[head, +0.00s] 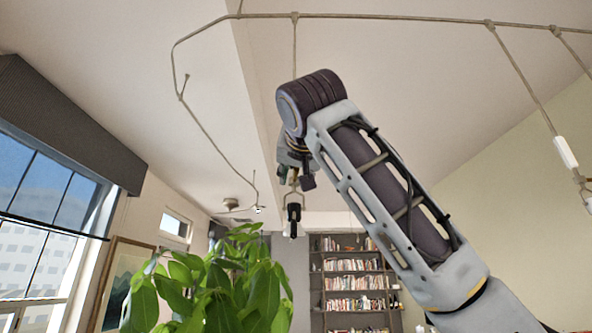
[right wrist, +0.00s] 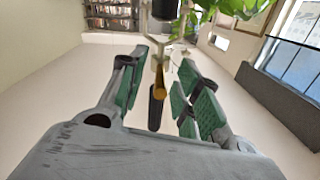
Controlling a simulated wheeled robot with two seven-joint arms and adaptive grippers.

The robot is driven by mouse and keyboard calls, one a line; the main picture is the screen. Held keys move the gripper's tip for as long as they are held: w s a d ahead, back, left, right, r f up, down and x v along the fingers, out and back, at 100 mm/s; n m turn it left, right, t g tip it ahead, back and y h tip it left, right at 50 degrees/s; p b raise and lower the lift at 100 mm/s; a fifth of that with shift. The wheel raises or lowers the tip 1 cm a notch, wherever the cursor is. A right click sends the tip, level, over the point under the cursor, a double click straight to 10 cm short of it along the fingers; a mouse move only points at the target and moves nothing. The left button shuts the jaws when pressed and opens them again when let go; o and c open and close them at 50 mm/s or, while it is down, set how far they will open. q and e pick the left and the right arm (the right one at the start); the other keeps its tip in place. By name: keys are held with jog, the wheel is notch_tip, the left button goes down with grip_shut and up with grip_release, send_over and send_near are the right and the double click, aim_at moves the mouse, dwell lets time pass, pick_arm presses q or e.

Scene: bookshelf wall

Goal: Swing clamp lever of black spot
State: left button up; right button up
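The black spot (head: 293,215) hangs from a ceiling track by a thin rod, below my right gripper (head: 296,178) in the head view. In the right wrist view the dark body of the black spot (right wrist: 165,8) shows at the top edge, with a pale forked yoke. A lever with a brass part and a black end (right wrist: 157,105) lies between the green-padded fingers of my right gripper (right wrist: 163,65). The fingers are apart, with visible gaps on both sides of the lever. My left gripper is not in view.
A leafy plant (head: 215,295) stands below and left of the black spot. A bent ceiling track (head: 400,19) runs overhead, with a white spot (head: 565,152) at the right. A bookshelf (head: 350,280) stands behind. Open air surrounds the black spot.

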jog(key=shift+w, duration=0.45)
jog(key=shift+a, duration=0.1)
grip_shut()
